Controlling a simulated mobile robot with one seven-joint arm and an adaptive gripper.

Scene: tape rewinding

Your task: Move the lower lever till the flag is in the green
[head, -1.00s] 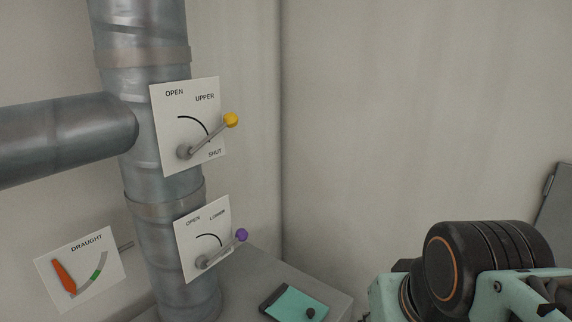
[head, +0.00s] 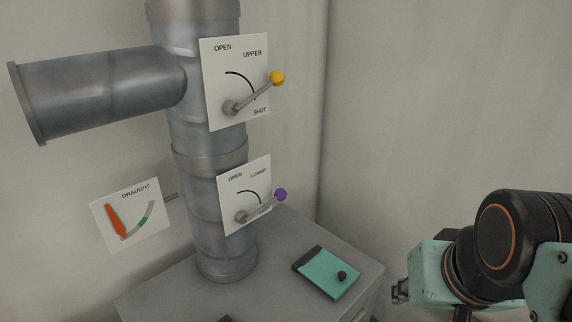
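The lower lever (head: 260,207) has a purple knob (head: 281,195) and is mounted on a white plate (head: 230,218) reading OPEN and LOWER on the upright duct. It points up and right, away from OPEN. The DRAUGHT gauge (head: 110,240) is at the left. Its orange flag (head: 115,222) leans up-left at the left end of the arc, outside the green band (head: 142,221). My gripper (head: 400,291) shows at the lower right, well right of the lever and apart from it. Its fingers are small and partly hidden, so I cannot tell their opening.
An upper lever with a yellow knob (head: 277,78) sits above on its own plate (head: 220,68). A metal duct (head: 95,95) branches left. A grey cabinet (head: 190,285) below bears a turquoise clipboard-like object (head: 322,273) with a black knob. Open space lies between lever and gripper.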

